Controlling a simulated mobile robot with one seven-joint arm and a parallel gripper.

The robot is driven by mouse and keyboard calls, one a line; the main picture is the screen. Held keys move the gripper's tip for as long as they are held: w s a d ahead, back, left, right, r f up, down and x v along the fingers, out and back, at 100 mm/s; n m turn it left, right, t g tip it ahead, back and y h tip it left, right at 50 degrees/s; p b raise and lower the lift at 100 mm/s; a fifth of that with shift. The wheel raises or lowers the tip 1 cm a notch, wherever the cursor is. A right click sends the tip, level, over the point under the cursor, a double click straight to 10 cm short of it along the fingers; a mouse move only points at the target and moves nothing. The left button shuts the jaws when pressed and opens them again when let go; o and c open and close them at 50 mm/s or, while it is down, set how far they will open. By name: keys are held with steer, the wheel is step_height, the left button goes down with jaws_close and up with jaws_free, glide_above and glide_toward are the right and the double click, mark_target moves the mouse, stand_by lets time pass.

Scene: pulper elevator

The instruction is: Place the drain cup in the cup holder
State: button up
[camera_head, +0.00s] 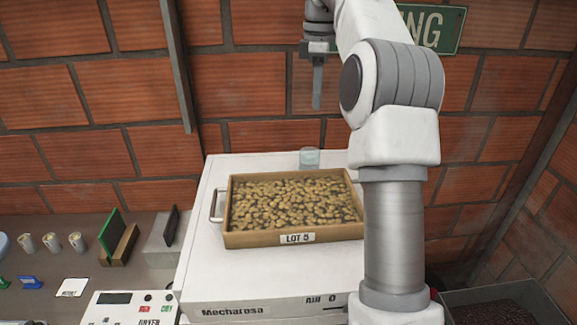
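A small clear, greenish cup (309,157), which looks like the drain cup, stands at the back edge of the white machine top, behind the wooden tray. My gripper (317,104) points down in front of the brick wall, above the cup in the picture and apart from it. Its fingers show edge-on as one grey bar, so I cannot see whether they are open. Nothing shows hanging from them. I cannot make out a cup holder; part of the machine is hidden behind my arm.
The wooden LOT 5 tray (256,241) holds beans on the white Mecharosa machine (205,285). On the left counter (60,216) are several small cylinders (52,242), a green panel (110,231) and a dryer box (126,306). A dark bin (470,298) stands at lower right.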

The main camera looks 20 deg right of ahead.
steer(key=b, duration=0.2)
glide_above(309, 163)
step_height(309, 163, down, 12)
steer(key=shift+d+f+p, duration=0.1)
steer(key=shift+f+p, duration=0.45)
steer(key=shift+f, duration=2.25)
jaws_close()
